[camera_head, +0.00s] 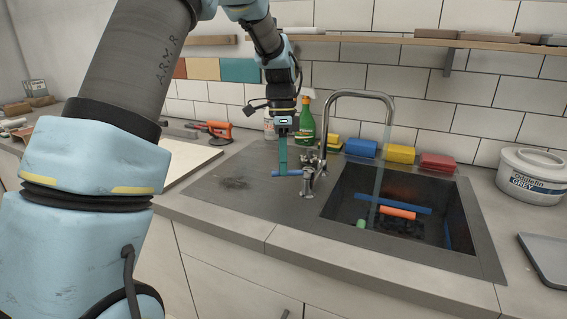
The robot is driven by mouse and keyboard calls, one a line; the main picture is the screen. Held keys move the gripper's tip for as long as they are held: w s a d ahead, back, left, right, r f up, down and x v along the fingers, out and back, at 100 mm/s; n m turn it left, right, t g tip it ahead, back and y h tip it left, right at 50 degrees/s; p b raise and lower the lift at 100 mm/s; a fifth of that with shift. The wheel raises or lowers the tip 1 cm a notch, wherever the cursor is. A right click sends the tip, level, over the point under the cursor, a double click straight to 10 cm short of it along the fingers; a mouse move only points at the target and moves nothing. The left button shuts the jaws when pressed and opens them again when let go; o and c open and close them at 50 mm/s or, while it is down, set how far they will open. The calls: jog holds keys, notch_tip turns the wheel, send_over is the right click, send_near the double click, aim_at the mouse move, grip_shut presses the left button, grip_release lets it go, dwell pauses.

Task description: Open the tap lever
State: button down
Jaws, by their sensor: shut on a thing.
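The chrome tap (331,122) stands at the left edge of the sink, its arched spout over the basin. A blue lever (294,173) sticks out to the left of the tap's base, roughly level. My gripper (283,167) reaches down from above, its teal fingers shut on the lever. The fingers cover part of the lever, and the exact grip is small in view. A pale, see-through vertical streak (377,180) hangs from the spout into the sink and looks like running water.
The dark sink (345,205) holds blue, orange and green pieces. Blue, yellow and red sponges (400,154) line its back edge. A green bottle (307,122) stands behind my gripper. A white bucket (533,175) and grey tray (548,259) are at right.

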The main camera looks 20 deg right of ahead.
jog(key=shift+w+d+m, duration=0.1)
jog(key=shift+w+m, duration=0.1)
jog(key=shift+m, duration=0.2)
jog(key=c, duration=0.8)
grip_release()
jog(key=r, duration=0.3)
jog(key=w+r+b, duration=0.1)
jog(key=r, duration=0.3)
jog(key=w+r, duration=0.1)
jog(key=r, duration=0.2)
jog(key=shift+d+r, duration=0.25)
jog(key=shift+r, duration=0.05)
